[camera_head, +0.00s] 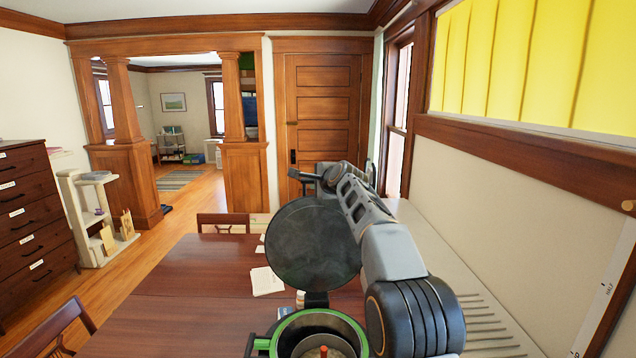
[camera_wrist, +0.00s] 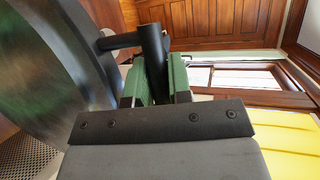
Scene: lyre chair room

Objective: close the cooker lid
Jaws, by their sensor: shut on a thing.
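The cooker (camera_head: 357,330) has a green rim and stands at the bottom centre of the head view, with its mouth uncovered. Its round dark lid (camera_head: 312,245) stands raised, near upright, at the far side of the cooker. The lid (camera_wrist: 45,55) fills the left of the wrist view. My gripper (camera_head: 322,174) is at the lid's upper edge in the head view. In the wrist view its green-padded fingers (camera_wrist: 158,82) are shut on the black lid handle (camera_wrist: 152,48), which joins the lid by a short bar. My arm hides part of the lid's right side.
The cooker is at the near right of a brown wooden table (camera_head: 190,285). White papers (camera_head: 266,281) lie left of the lid. A pale ribbed surface (camera_head: 485,320) and the wall are close on the right. The table's left part is clear.

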